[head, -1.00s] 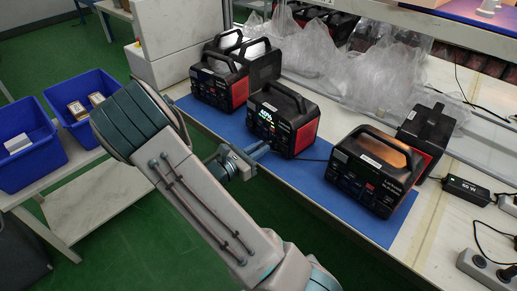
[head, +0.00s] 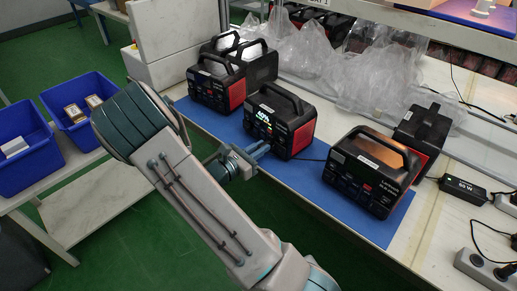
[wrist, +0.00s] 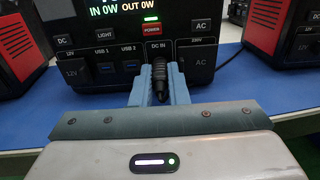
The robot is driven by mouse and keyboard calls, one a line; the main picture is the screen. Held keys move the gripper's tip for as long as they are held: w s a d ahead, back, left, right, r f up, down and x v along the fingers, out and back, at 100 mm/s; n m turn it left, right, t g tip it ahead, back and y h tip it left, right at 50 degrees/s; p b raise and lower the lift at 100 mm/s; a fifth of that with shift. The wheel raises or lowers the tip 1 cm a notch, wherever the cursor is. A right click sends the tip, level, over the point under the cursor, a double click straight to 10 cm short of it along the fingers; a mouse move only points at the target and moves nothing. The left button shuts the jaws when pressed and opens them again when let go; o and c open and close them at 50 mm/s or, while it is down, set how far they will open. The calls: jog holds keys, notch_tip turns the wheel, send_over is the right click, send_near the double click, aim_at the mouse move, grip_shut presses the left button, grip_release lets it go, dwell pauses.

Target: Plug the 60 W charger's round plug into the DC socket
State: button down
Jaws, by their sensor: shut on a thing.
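The middle power station (head: 298,140) has a lit display and stands on a blue mat. In the wrist view its front panel (wrist: 101,31) reads IN 0W OUT 0W, with a red power button and a DC IN label. My gripper (head: 262,150) is at its front, and its blue fingers (wrist: 158,78) are shut on the black round plug (wrist: 159,88). The plug points at the panel just below the DC IN label. The socket is hidden behind the plug and fingertips, so I cannot tell whether the tip is inside. The 60 W charger (head: 462,189) lies on the bench at the right.
Other power stations stand at the left (head: 213,84) and right (head: 368,170) on the blue mat (head: 300,178). A black cable runs right behind the right station. A grey power strip (head: 487,268) lies at the front right. Clear plastic bags (head: 375,80) lie behind.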

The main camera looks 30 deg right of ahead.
jog(key=shift+d, duration=0.2)
dwell(0.3)
jog(key=c, duration=1.3)
grip_release()
jog(key=shift+w, duration=0.1)
jog(key=shift+c, duration=0.2)
jog(key=v, duration=1.4)
